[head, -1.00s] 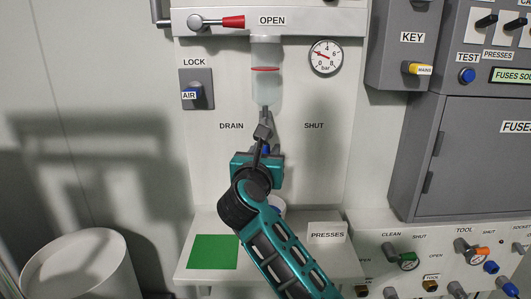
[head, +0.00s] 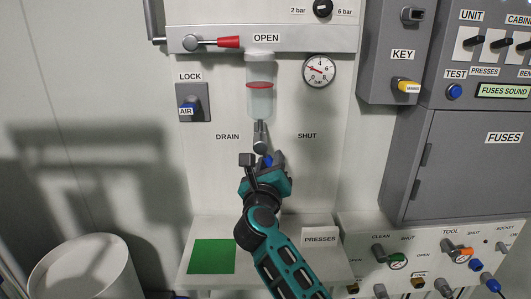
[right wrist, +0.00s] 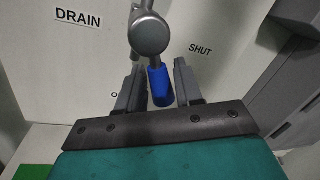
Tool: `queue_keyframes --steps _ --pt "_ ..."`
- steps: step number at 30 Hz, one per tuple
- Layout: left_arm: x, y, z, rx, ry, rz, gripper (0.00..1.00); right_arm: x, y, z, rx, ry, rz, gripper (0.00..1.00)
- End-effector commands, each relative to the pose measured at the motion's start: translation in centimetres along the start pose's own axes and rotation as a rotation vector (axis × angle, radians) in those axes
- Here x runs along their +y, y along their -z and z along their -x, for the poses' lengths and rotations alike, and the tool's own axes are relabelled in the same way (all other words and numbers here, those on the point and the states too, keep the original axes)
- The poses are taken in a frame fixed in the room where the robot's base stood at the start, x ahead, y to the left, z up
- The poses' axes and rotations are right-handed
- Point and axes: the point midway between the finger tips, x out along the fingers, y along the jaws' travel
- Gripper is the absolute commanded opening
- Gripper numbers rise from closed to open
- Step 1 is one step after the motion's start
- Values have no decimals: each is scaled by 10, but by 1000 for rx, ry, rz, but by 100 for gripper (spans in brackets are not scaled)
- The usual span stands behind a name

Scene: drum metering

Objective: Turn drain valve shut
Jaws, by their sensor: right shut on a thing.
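The drain valve (head: 260,145) hangs under a clear bowl (head: 261,100) with a red ring, between the DRAIN and SHUT labels on the panel. Its blue handle (head: 267,161) points down and slightly right. In the right wrist view the grey valve knob (right wrist: 150,35) and blue handle (right wrist: 160,86) are close up. My right gripper (head: 263,162) comes from below and is shut on the blue handle, which lies between its two fingers. The handle's far side is hidden. My left gripper is not in view.
Below is a white shelf (head: 222,224) with a green square (head: 211,256) and a PRESSES sign (head: 320,238). The blue LOCK AIR knob (head: 187,107) is at left. A gauge (head: 319,71) is at upper right. A grey FUSES cabinet (head: 465,160) stands at right.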

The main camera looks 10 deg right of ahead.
Motion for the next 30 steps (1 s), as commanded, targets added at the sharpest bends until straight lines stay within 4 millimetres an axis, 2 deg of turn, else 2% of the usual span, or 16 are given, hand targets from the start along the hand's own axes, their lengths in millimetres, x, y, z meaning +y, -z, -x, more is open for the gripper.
queue_keyframes --steps 1,6,30 --pt "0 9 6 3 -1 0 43 -4 -3 -1 -7 0 47 5" --pt "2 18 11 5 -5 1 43 -11 -3 -2 -40 2 204 5" --pt "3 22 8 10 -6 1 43 -37 -19 -8 -182 5 894 5"
